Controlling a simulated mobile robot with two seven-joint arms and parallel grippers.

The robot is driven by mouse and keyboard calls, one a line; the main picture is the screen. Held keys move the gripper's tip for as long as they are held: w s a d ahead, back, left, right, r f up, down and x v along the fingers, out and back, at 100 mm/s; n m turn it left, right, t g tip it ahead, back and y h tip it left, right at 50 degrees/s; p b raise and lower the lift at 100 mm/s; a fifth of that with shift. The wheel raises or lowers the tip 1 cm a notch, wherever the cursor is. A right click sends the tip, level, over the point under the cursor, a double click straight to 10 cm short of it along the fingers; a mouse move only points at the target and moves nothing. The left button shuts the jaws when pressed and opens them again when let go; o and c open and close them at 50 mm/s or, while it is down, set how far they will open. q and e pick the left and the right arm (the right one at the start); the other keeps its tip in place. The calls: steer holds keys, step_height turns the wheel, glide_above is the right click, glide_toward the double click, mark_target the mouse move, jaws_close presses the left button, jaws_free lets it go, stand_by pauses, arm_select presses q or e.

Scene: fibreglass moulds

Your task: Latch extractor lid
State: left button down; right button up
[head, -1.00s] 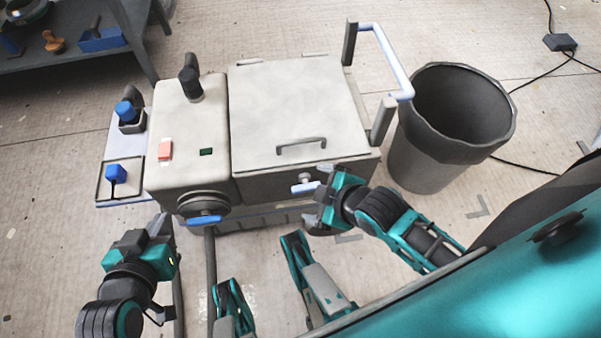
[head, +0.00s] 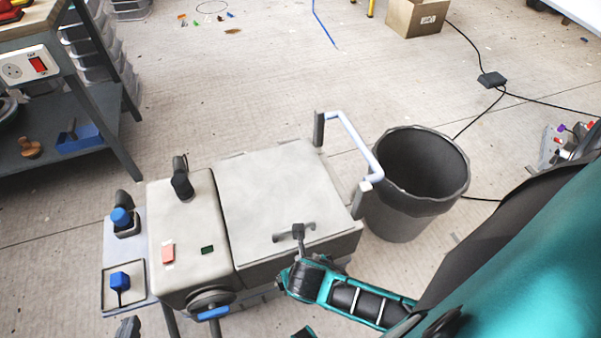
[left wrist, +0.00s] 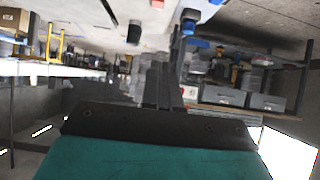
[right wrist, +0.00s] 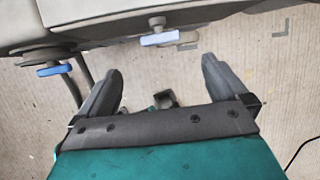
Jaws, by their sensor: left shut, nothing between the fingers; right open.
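The extractor lid (head: 275,190) lies flat and closed on the white box, with a grey handle (head: 281,238) near its front edge. The pale blue latch handle (right wrist: 160,38) on the front shows in the right wrist view, lying sideways. My right gripper (right wrist: 160,75) is open and empty, with the latch beyond and between its fingertips, apart from them. In the head view my right arm hides the latch. My left gripper (head: 128,327) is at the bottom edge, left of the box front; it is shut and empty in the left wrist view (left wrist: 163,85).
A dark bin (head: 410,185) stands right of the box, beside its pale blue side bar (head: 352,140). A blue-handled valve (head: 213,313) is on the front left. A side panel (head: 140,250) carries blue knobs. A shelf (head: 95,130) stands far left. Open floor lies behind.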

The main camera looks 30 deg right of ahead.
steer(key=b+x, duration=0.6)
steer(key=x, duration=0.6)
steer(key=shift+f, duration=0.2)
arm_select(q)
steer(key=shift+h, duration=0.3)
steer(key=f, duration=0.1)
steer(key=d+f, duration=0.1)
steer(key=w+f, duration=0.1)
steer(key=f, duration=0.1)
steer(key=shift+d+f, duration=0.1)
steer(key=shift+d, duration=0.15)
steer(key=shift+s, duration=0.15)
